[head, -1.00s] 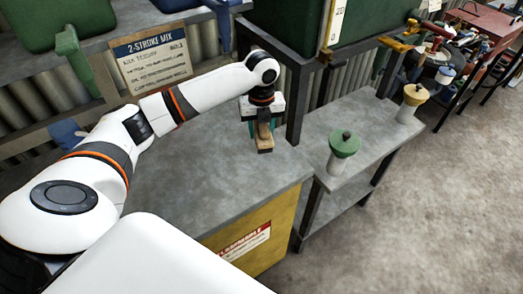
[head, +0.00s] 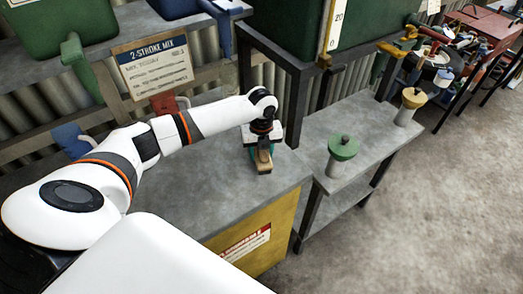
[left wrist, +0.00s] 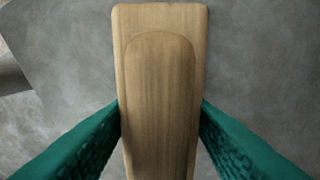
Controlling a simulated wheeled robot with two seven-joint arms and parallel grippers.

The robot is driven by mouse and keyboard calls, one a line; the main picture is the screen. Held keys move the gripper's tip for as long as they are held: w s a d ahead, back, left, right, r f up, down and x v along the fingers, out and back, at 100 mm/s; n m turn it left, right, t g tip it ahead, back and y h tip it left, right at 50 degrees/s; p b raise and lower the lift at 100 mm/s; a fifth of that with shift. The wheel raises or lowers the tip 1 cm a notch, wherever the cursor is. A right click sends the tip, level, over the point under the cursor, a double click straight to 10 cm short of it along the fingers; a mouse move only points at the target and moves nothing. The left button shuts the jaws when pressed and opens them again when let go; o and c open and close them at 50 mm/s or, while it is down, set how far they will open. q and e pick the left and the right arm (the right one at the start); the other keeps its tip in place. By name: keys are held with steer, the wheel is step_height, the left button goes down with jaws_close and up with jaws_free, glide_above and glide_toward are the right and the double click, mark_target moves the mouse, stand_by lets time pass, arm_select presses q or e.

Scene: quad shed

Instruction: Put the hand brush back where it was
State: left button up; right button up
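The hand brush (head: 263,161) is a wooden, light brown piece under my left gripper, at the right end of the grey bench top (head: 190,190). In the left wrist view the wooden brush (left wrist: 160,75) runs lengthwise between the two green fingers. My left gripper (head: 258,150) points down, and its fingers (left wrist: 160,132) press against both sides of the wood. The bristles are hidden beneath the wood. I cannot tell whether the brush touches the bench top. My right gripper is not in view.
A lower grey shelf stand (head: 318,125) on the right carries a green-topped funnel-like piece (head: 343,148) and a yellow-topped one (head: 411,102). A large green tank (head: 290,30) stands behind. A 2-stroke mix sign (head: 155,65) hangs behind my arm. The bench front is clear.

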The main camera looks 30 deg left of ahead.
arm_select(q)
steer(key=o, duration=0.4)
steer(key=shift+r, duration=0.1)
step_height(320, 180, up, 11)
steer(key=shift+r+b, duration=0.1)
steer(key=shift+b, duration=0.85)
steer(key=shift+r, duration=0.5)
